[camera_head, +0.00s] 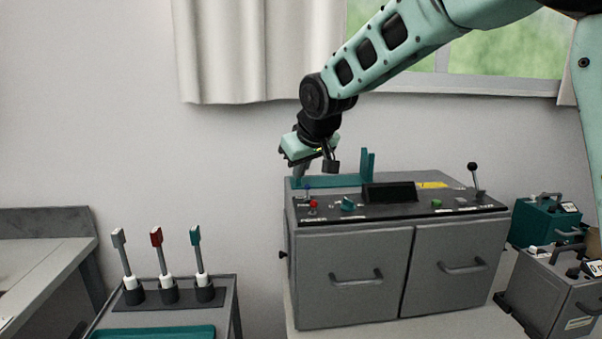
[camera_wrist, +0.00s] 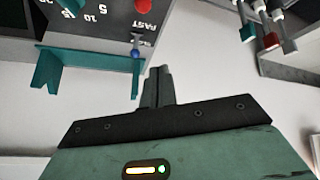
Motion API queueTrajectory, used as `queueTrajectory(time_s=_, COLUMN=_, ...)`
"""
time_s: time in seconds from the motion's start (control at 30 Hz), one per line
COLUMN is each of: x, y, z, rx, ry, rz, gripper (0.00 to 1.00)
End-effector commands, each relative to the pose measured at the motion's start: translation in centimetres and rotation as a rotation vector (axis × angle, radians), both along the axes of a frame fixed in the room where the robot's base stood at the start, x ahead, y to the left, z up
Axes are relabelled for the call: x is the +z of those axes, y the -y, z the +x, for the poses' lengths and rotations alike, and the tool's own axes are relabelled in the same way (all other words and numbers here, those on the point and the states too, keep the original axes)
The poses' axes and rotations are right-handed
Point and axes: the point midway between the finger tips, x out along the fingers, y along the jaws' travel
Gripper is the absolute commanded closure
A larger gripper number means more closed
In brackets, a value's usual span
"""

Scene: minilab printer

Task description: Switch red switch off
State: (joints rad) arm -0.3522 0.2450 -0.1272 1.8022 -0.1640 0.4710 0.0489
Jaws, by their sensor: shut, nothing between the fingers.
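Three tall levers with coloured heads stand in a row on black bases with white collars at the left: a grey one, a red one (camera_head: 156,237) and a teal one. The red lever's head also shows at the upper right of the wrist view (camera_wrist: 271,41). A small round red control (camera_head: 313,204) sits on the printer's top panel and also shows in the wrist view (camera_wrist: 143,5). My gripper (camera_head: 299,172) is above the left end of the printer, apart from the levers. In the wrist view my gripper (camera_wrist: 159,70) has its fingers together and empty.
The grey printer cabinet (camera_head: 352,280) has a teal bracket (camera_head: 340,180) at its back, a blue-tipped toggle (camera_wrist: 135,52), a teal knob (camera_head: 347,204) and a black-knobbed lever (camera_head: 473,168). A teal tray (camera_head: 150,332) lies before the levers. The air between levers and printer is free.

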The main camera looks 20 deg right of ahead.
Motion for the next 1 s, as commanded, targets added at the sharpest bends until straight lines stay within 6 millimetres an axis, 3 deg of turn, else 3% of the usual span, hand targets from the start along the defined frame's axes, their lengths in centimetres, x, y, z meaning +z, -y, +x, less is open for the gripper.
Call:
queueTrajectory(time_s=0.2, x=2.2, y=0.0, z=-3.7, rx=0.001, ry=0.005, rz=0.001, gripper=1.0)
queueTrajectory(time_s=0.43, x=4.0, y=0.0, z=-6.3, rx=0.0, ry=0.003, rz=0.001, gripper=1.0)
queueTrajectory(time_s=1.0, x=4.5, y=0.0, z=-6.9, rx=-0.001, ry=0.001, rz=0.0, gripper=1.0)
